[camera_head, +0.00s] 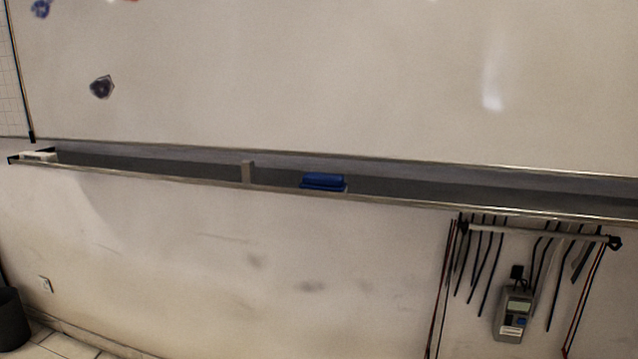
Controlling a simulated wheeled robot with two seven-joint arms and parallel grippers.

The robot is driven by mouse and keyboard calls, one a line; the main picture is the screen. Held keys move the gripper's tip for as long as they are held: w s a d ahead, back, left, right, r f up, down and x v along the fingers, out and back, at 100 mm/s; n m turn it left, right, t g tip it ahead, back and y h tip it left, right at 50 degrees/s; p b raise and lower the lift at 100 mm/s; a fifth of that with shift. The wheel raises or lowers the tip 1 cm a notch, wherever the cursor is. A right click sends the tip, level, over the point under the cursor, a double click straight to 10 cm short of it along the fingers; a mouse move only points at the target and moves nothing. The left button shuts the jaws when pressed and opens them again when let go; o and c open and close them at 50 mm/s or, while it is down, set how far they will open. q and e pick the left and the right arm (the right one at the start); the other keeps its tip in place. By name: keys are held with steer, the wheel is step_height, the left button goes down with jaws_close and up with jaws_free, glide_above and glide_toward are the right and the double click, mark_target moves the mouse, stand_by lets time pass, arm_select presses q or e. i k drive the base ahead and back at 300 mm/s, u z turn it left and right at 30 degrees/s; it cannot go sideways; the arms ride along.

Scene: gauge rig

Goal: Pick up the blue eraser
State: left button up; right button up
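The blue eraser (323,181) lies in the long grey tray (420,193) that runs along the bottom of the whiteboard. It sits near the middle of the picture, close to the tray's front lip. Its whole top and front side show, and nothing covers it. Neither my left nor my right gripper shows in the head view, and nothing is touching the eraser except the tray.
A small upright grey block (248,172) stands in the tray left of the eraser. A white object (38,156) lies at the tray's left end. Below right, a rack (535,231) holds hanging cables and a handheld meter (514,312). A dark bin (11,320) stands lower left.

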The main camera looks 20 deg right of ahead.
mark_target(311, 181)
steer(key=u, duration=0.75)
steer(key=i, duration=1.55)
steer(key=z, duration=2.4)
